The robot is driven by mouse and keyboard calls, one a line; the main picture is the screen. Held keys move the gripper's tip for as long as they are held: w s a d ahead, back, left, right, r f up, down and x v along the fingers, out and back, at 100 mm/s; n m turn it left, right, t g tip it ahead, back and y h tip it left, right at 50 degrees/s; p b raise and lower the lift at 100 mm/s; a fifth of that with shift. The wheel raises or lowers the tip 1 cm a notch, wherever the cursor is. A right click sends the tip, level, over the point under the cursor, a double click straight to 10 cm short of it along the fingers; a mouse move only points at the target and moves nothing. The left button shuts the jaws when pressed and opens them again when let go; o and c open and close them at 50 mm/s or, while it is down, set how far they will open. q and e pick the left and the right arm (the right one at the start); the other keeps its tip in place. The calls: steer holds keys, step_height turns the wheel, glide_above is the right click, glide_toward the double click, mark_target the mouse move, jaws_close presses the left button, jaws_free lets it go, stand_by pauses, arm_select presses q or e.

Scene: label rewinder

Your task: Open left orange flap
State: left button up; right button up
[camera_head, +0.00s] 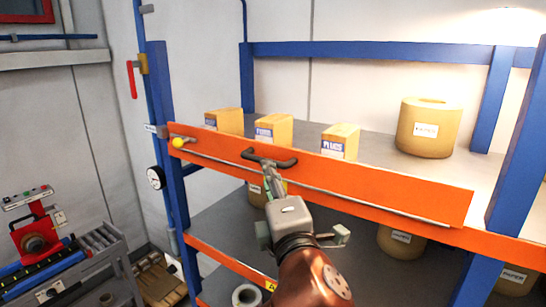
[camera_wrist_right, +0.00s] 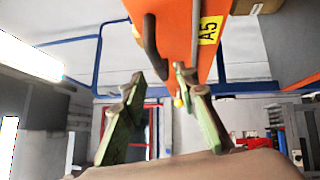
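The orange flap (camera_head: 380,190) is a long panel along the front of the upper shelf, in front of the boxes. A dark bar handle (camera_head: 268,160) sits near its left part, and a yellow knob (camera_head: 178,143) is at its left end. My right gripper (camera_head: 272,178) is just below and in front of the handle. In the right wrist view its greenish fingers (camera_wrist_right: 160,82) are apart, with the dark handle (camera_wrist_right: 152,48) just beyond the tips, roughly between them. I cannot tell whether they touch. My left gripper is not in view.
Boxes (camera_head: 273,130) and a paper roll (camera_head: 428,128) stand on the upper shelf, with more rolls (camera_head: 400,242) below. A blue post (camera_head: 175,165) stands left of the flap. A lower orange beam (camera_head: 228,262) crosses below. A machine (camera_head: 35,235) stands at far left.

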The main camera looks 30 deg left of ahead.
steer(key=p+x, duration=0.2)
steer(key=x, duration=0.3)
steer(key=shift+w+a+r, duration=0.1)
steer(key=shift+w+r, duration=0.15)
steer(key=shift+w, duration=0.1)
steer(key=shift+w+a, duration=0.2)
steer(key=shift+w, duration=0.1)
steer(key=shift+s+a, duration=0.1)
steer(key=shift+a, duration=0.1)
steer(key=shift+c, duration=0.9)
jaws_close()
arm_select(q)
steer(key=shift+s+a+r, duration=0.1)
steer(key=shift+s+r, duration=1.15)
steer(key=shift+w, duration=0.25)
